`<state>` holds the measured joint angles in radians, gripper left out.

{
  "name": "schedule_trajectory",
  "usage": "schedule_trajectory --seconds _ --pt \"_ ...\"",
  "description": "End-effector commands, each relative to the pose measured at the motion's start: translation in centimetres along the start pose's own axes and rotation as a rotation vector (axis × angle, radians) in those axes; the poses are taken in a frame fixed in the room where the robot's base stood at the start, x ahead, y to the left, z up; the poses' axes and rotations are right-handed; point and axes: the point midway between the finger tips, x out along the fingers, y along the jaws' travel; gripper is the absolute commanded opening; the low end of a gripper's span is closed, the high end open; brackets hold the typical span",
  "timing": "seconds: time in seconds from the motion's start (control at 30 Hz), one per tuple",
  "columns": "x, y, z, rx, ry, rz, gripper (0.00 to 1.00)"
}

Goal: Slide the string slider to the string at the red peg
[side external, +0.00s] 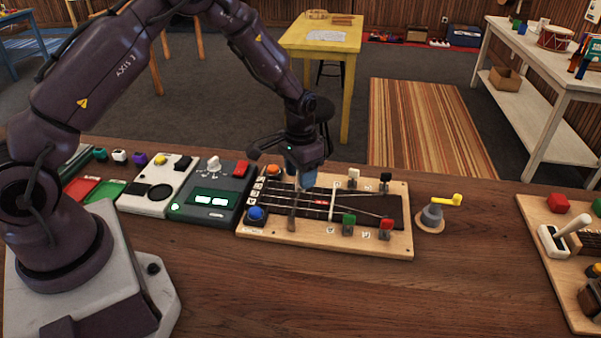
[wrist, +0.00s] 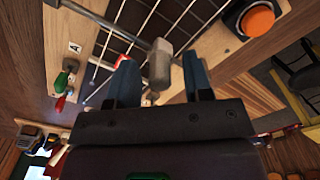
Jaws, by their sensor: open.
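A wooden string board (side external: 330,240) with a dark face and pale strings lies on the table. Its red peg (side external: 386,226) stands at the near right corner, beside the green peg (side external: 348,222). My gripper (side external: 304,182) is open over the board's far left part, away from the red peg. In the wrist view a grey knob (wrist: 159,65) at the end of a metal rod (wrist: 105,22) appears between my open fingers; it looks like the slider's handle. Whether the fingers touch it cannot be told. In the side view my gripper hides that spot.
White (side external: 353,176) and black (side external: 385,180) pegs stand along the board's far edge. A blue button (side external: 256,214) and an orange button (side external: 273,170) are at its left end. A grey crank with yellow handle (side external: 446,200) stands to the right. Table in front is clear.

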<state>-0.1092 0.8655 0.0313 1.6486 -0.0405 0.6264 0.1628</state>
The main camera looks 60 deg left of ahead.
Motion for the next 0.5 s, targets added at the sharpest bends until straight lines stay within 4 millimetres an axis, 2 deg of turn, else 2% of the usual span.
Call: schedule_trajectory --seconds 0.27,0.5 --pt "0.20 0.01 -0.01 0.000 0.000 0.000 0.46" --pt "0.18 0.01 0.00 0.000 0.000 0.000 0.00"
